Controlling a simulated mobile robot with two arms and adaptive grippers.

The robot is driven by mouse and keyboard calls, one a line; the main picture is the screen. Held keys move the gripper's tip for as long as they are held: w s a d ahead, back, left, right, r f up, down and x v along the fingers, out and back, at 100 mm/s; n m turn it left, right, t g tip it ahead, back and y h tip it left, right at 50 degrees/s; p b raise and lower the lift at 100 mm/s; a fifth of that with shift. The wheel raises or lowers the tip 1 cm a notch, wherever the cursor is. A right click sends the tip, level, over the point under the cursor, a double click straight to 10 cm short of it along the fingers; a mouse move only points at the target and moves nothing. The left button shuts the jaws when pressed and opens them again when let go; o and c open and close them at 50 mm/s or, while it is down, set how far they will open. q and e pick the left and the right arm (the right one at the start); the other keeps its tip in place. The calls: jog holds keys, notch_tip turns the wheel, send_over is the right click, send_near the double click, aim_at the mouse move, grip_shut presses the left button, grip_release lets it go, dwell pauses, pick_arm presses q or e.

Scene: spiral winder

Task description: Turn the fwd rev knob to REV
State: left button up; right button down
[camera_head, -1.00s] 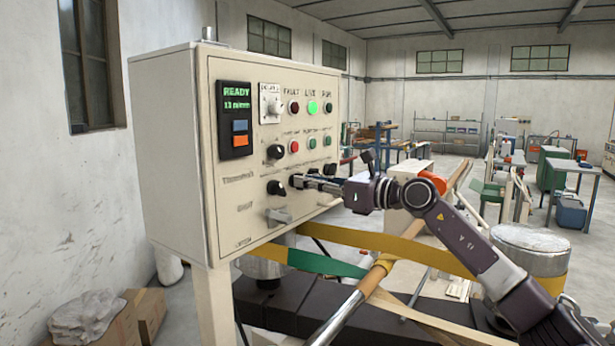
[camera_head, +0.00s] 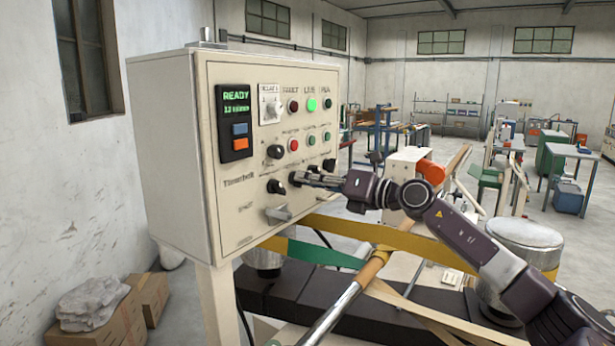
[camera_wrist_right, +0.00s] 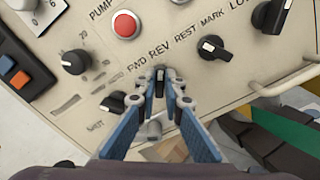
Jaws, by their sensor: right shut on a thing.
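The fwd rev knob is a small dark knob on the cream control panel (camera_head: 243,213). In the right wrist view the knob (camera_wrist_right: 160,84) is mostly hidden between my fingertips, just below the FWD and REV labels. It looks like a narrow dark bar, roughly upright in that view; which label it points at I cannot tell. My right gripper (camera_head: 298,179) reaches the panel from the right and is shut on this knob. The gripper also shows in the right wrist view (camera_wrist_right: 160,75), with its blue fingers converging on the knob. My left gripper is not in view.
Other black knobs sit close by: one to the left (camera_wrist_right: 112,102) and the REST/MARK knob (camera_wrist_right: 212,47). A red button (camera_wrist_right: 126,24) is above. A grey lever (camera_head: 279,212) juts out below. Yellow and green straps (camera_head: 400,240) and a wooden-handled bar (camera_head: 372,270) lie beneath my arm.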

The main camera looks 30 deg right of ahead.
jog(key=shift+r, duration=0.1)
dwell(0.3)
jog(key=c, duration=2)
grip_release()
jog(key=shift+c, duration=0.2)
notch_tip(320, 180, up, 10)
jog(key=shift+d+f, duration=0.1)
